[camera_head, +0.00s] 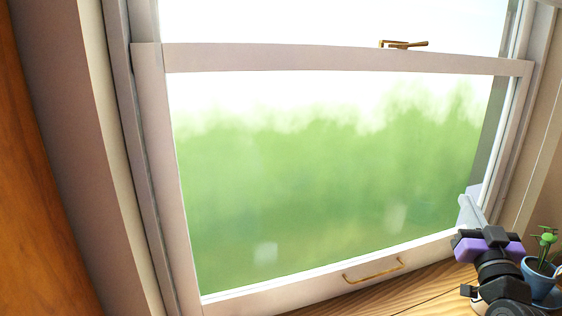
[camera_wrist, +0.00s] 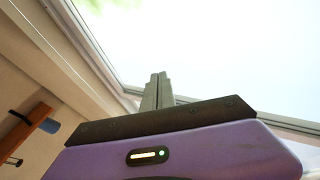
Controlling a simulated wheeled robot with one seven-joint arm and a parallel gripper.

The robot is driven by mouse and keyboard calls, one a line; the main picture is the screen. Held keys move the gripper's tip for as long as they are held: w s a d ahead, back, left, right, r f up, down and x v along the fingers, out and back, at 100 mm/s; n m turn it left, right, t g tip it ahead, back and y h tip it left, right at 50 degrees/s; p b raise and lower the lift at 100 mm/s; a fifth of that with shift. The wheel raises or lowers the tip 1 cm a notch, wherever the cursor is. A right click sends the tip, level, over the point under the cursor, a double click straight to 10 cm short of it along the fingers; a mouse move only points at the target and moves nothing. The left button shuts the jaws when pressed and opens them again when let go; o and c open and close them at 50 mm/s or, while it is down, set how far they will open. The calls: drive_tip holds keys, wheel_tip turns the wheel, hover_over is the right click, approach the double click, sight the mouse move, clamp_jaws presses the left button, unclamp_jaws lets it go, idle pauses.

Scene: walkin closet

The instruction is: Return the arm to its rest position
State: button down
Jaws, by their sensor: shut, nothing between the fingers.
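My gripper (camera_head: 468,208) is at the lower right in the head view, in front of the right end of the window's lower rail. Its grey fingers point up, and the purple and black wrist is below them. In the wrist view my gripper (camera_wrist: 158,92) shows its two fingers pressed together with nothing between them. The window pane and frame are behind the fingers there. Most of my arm is out of view.
A sash window (camera_head: 335,59) fills most of the head view, with a brass latch (camera_head: 404,44) and brass handle (camera_head: 373,271). A small plant in a blue pot (camera_head: 540,277) stands close right of my wrist. The wooden sill (camera_head: 420,286) is below.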

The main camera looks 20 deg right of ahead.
drive_tip(key=s+a+f+y, duration=0.1)
drive_tip(key=s+a+f, duration=0.6)
drive_tip(key=a, duration=0.2)
drive_tip(key=s+a+f+y, duration=0.1)
drive_tip(key=s+a+f, duration=0.6)
drive_tip(key=a, duration=0.3)
drive_tip(key=s+a+f+n+g+y, duration=0.2)
drive_tip(key=s+a+f+y, duration=0.2)
drive_tip(key=s+a, duration=0.3)
drive_tip(key=s+a+f+n+g+y, duration=0.2)
drive_tip(key=s+a, duration=0.6)
drive_tip(key=s, duration=0.8)
wheel_tip(320, 180, down, 2)
drive_tip(key=shift+s+a+f+n+g+y, duration=0.2)
drive_tip(key=shift+f+n+g+y, duration=0.1)
drive_tip(key=shift+n+y, duration=0.55)
